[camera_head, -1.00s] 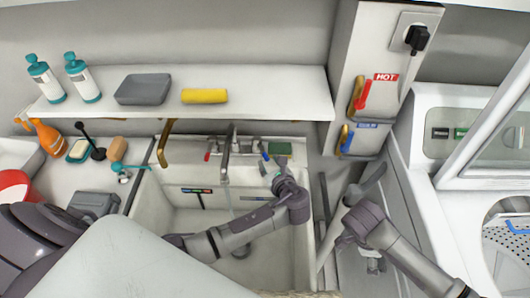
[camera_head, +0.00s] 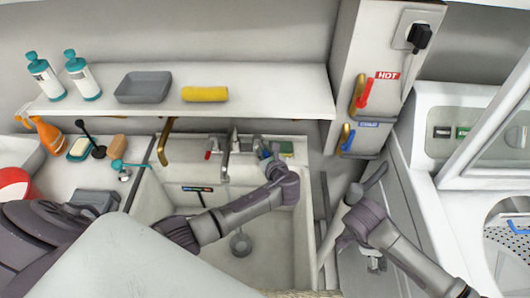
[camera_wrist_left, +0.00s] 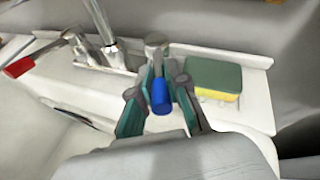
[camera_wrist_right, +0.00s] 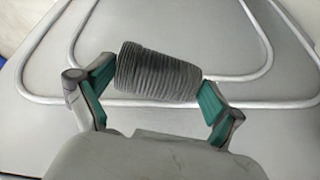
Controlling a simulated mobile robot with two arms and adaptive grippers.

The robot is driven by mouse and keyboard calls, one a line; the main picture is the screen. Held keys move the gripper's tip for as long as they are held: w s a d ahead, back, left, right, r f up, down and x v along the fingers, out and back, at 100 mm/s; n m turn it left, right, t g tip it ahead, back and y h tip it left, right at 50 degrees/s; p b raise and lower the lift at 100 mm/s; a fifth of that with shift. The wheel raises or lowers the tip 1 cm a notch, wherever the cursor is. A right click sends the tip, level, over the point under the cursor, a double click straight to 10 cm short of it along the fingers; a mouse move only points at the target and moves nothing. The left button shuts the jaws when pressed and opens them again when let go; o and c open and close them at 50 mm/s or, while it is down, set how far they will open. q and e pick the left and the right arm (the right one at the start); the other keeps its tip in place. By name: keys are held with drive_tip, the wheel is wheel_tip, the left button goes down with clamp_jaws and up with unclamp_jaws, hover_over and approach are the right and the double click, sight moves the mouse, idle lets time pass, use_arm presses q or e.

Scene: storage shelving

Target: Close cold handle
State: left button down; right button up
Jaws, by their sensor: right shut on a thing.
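The blue cold handle (camera_wrist_left: 160,95) sits at the right of the faucet and lies between the fingers of my left gripper (camera_wrist_left: 158,90) in the left wrist view. The fingers are close on both sides of it; whether they press on it is unclear. In the head view the left gripper (camera_head: 266,152) is at the faucet (camera_head: 227,150) and hides most of the handle. The red handle (camera_wrist_left: 20,66) is at the faucet's left. My right gripper (camera_wrist_right: 155,95) is shut on a grey ribbed cylinder (camera_wrist_right: 158,74), away from the sink.
A green and yellow sponge (camera_wrist_left: 214,80) lies right of the cold handle. The sink basin (camera_head: 270,225) is empty apart from its drain. Above is a shelf (camera_head: 260,105) with bottles, a grey dish and a yellow roll.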

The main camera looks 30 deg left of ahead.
idle(0.3)
wheel_tip(320, 180, up, 3)
drive_tip(key=p, duration=0.3)
drive_tip(key=shift+r, duration=0.2)
drive_tip(key=shift+r+p, duration=0.4)
drive_tip(key=shift+p, duration=0.2)
drive_tip(key=shift+r, duration=0.25)
use_arm(q)
drive_tip(key=m+t+h, duration=0.1)
drive_tip(key=s+a+m+t+h, duration=0.1)
drive_tip(key=m, duration=0.1)
drive_tip(key=a+m+t+h, duration=0.1)
drive_tip(key=h, duration=0.1)
drive_tip(key=shift+s+a, duration=0.2)
drive_tip(key=shift+s, duration=0.15)
drive_tip(key=c, duration=1.2)
unclamp_jaws()
